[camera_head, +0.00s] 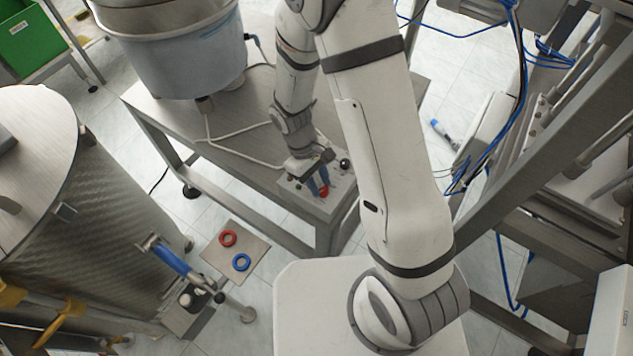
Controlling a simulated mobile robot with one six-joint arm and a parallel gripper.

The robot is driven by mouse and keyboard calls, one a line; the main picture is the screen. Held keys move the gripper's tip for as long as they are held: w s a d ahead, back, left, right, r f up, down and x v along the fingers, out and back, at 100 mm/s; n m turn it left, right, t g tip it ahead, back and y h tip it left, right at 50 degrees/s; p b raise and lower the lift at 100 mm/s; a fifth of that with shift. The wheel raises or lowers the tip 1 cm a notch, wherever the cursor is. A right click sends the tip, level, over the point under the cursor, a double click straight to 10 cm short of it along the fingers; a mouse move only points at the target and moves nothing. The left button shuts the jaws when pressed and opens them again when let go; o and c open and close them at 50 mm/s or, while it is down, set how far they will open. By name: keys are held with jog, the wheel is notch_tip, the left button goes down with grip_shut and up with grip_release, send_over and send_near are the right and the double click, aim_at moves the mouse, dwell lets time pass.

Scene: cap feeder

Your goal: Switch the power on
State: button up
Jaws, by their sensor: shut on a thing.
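The control box (317,207) is a small grey metal box on the front right corner of the steel table. Its top carries a red knob (324,192), a black ball-shaped knob (344,163) and a few small controls. My gripper (319,187) reaches down over the box from behind, with blue fingers. The fingers are shut at the red knob, which shows at their tips. The small size of the view hides how they sit around it. The black knob stands clear to the right of my gripper. No power marking can be read.
A large steel bowl feeder (175,50) stands on the table (165,110), with a pale cable beside it. A steel drum (50,200) fills the left. A plate with red and blue rings (235,252) lies low in front. Frames and blue cables crowd the right.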

jog(key=shift+w+d+m+g+y+b, duration=0.15)
jog(key=shift+m+g+y+b, duration=0.15)
jog(key=shift+m, duration=0.8)
jog(key=shift+d+m+g+y+b, duration=0.15)
jog(key=shift+m+y, duration=0.25)
jog(key=shift+m, duration=0.7)
jog(key=o, duration=1)
jog(key=v, duration=0.7)
jog(key=shift+r, duration=0.4)
jog(key=shift+w, duration=0.1)
